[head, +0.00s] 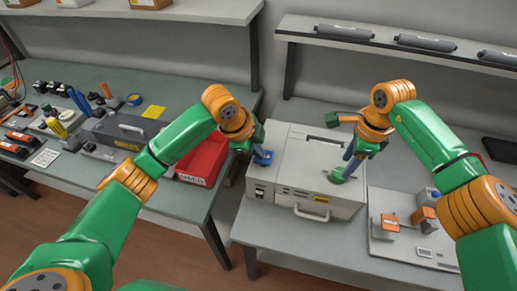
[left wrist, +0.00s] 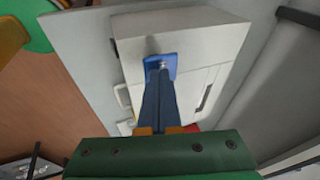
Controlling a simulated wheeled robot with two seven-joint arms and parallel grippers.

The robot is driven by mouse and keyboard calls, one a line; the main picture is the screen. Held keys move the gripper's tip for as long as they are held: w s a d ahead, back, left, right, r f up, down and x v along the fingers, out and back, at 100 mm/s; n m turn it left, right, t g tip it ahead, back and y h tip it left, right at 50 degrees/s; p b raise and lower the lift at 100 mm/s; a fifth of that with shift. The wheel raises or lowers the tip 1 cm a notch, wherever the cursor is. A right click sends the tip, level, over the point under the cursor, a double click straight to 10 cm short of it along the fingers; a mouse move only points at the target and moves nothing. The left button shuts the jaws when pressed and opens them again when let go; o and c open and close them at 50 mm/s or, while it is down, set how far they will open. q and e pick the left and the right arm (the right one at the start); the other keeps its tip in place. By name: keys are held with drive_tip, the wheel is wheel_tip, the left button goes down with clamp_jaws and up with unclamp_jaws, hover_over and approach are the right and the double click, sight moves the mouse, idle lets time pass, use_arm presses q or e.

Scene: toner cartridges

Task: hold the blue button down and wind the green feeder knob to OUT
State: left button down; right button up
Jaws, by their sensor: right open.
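The blue button (head: 263,158) is on the top left of a pale grey machine (head: 290,150). My left gripper (head: 257,143) points down at it. In the left wrist view the narrow blue fingers (left wrist: 162,85) look shut together, their tips at the blue button (left wrist: 154,69). They appear to touch it; how far it is pressed I cannot tell. The green feeder knob (head: 337,177) is on the machine's top, toward the front. My right gripper (head: 346,146) is open above it, one finger reaching down beside the knob. Contact there and the knob's marks are too small to tell.
A plate with orange and grey blocks (head: 390,222) lies right of the machine. A red bin (head: 203,160) and a grey toolbox (head: 122,130) stand on the left bench. A shelf (head: 450,52) with dark cylinders runs behind. The machine has a front handle (head: 311,213).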

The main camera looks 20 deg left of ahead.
use_arm(q)
drive_tip(key=shift+s+f+b, duration=0.1)
drive_tip(key=shift+f+b, duration=0.2)
drive_tip(key=shift+f, duration=0.65)
use_arm(e)
drive_tip(key=shift+f, duration=0.25)
drive_tip(key=shift+o, duration=0.2)
